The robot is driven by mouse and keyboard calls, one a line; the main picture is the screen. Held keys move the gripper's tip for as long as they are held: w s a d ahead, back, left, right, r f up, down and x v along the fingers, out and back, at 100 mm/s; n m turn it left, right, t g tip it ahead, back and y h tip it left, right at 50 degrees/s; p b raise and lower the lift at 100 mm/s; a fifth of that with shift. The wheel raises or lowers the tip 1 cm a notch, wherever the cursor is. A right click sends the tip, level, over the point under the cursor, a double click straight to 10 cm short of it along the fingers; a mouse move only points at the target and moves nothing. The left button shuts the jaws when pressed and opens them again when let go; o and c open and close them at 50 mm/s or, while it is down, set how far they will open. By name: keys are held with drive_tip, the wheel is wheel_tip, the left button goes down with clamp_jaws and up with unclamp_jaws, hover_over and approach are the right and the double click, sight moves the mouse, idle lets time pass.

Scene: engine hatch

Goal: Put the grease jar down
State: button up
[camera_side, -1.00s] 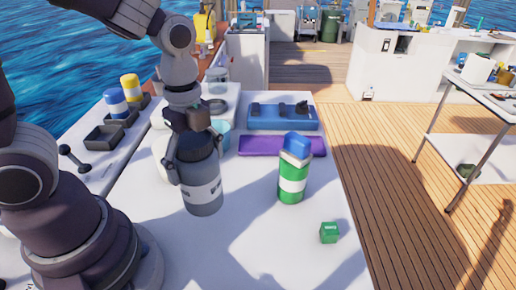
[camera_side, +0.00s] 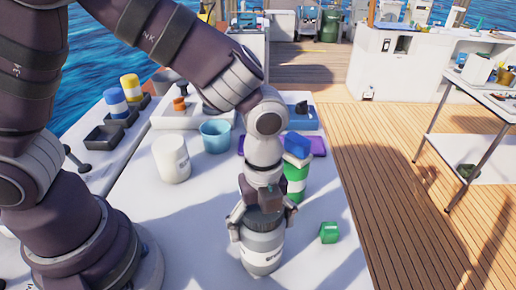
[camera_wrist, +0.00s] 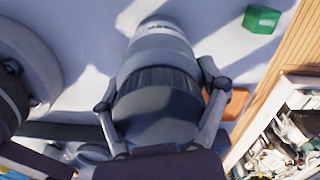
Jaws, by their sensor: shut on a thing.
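The grease jar (camera_side: 262,246) is a grey jar with a dark ribbed lid and a pale label band. My gripper (camera_side: 257,215) is shut on it, with one finger on each side around the lid. In the side view the jar is upright near the front of the white worktop; I cannot tell whether its base touches the surface. In the wrist view the jar (camera_wrist: 160,50) lies between my two fingers (camera_wrist: 158,95), its lid toward the camera.
A green cube (camera_side: 329,233) is right of the jar. A white jar (camera_side: 172,158) and teal cup (camera_side: 215,136) stand at the back left. The worktop left of the jar is clear.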

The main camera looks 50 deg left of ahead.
drive_tip(key=o, duration=1.2)
drive_tip(key=shift+f, duration=0.1)
wheel_tip(320, 180, up, 12)
drive_tip(key=shift+f, duration=0.2)
drive_tip(key=shift+a+r, duration=0.15)
drive_tip(key=shift+r, duration=0.2)
drive_tip(key=s+a+n+t, duration=0.1)
drive_tip(key=a+n+t, duration=0.1)
drive_tip(key=a+n, duration=0.2)
drive_tip(key=s+a+r+n+t, duration=0.1)
drive_tip(key=a+n, duration=0.3)
drive_tip(key=n, duration=0.7)
drive_tip(key=s+a+n+t, duration=0.2)
drive_tip(key=a+n, duration=0.3)
drive_tip(key=n, duration=0.3)
drive_tip(key=shift+a+r+t, duration=0.1)
drive_tip(key=shift+r+t, duration=0.05)
drive_tip(key=shift+t, duration=0.15)
